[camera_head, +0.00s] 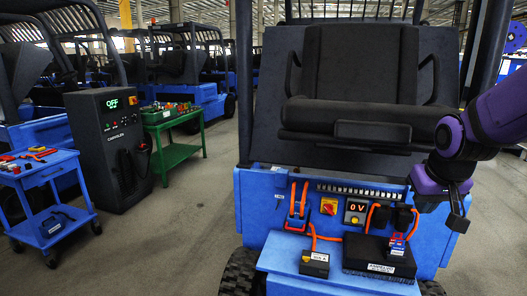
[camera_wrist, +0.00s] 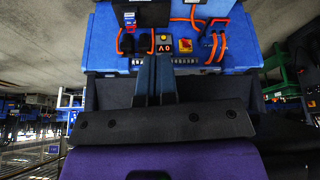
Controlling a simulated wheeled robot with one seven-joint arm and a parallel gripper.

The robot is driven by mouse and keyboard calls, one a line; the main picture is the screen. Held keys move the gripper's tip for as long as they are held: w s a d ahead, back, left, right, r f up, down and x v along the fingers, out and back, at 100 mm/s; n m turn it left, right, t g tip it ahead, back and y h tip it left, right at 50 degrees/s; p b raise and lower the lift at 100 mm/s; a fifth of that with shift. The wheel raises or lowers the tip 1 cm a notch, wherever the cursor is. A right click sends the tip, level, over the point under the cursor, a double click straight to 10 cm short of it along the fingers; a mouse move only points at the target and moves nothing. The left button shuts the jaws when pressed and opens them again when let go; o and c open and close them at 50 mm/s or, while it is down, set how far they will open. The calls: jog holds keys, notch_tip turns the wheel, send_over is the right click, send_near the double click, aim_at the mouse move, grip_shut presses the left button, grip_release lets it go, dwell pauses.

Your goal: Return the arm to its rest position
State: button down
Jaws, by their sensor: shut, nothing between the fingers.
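My gripper (camera_head: 458,218) hangs from my purple arm at the right of the head view, with its fingers pointing down. It is in front of the right edge of the blue vehicle (camera_head: 262,215). In the wrist view my gripper (camera_wrist: 154,60) shows its two fingers side by side, shut, with nothing held. The wrist view shows the vehicle panel upside down, with a voltage display (camera_wrist: 165,46) just beyond the fingertips. I cannot tell whether the gripper touches the vehicle, but it looks apart from it.
The front shelf (camera_head: 290,257) carries a small black box (camera_head: 315,264) and a larger black unit (camera_head: 378,258) with orange cables. A black seat (camera_head: 360,75) is above. A charger cabinet (camera_head: 112,150), blue cart (camera_head: 45,190) and green table (camera_head: 178,152) stand left. Floor between is clear.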

jog(key=s+a+r, duration=0.1)
jog(key=s+r, duration=0.3)
jog(key=s, duration=0.4)
jog(key=s+a+r+n, duration=0.1)
jog(key=s+a+r, duration=0.1)
jog(key=s+r, duration=0.3)
jog(key=s, duration=0.4)
jog(key=shift+r+t+y, duration=0.15)
jog(key=shift+t+y, duration=0.25)
